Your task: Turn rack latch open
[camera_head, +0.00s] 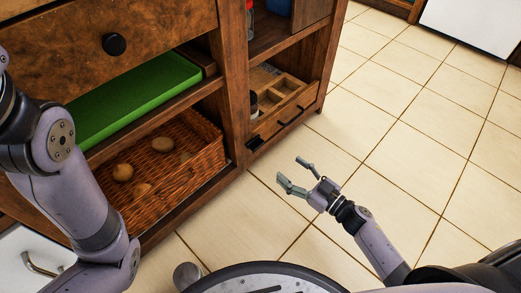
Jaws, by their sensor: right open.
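My right gripper (291,170) is open and empty, over the floor in front of that bay. It is apart from the tray and the fitting. My left arm runs along the left side of the picture, and its gripper is not in view.
A wicker basket (196,137) with several round items sits on the low left shelf, under a green tray (140,95). A drawer with a black knob (114,44) is above. The tiled floor (400,140) to the right is clear.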

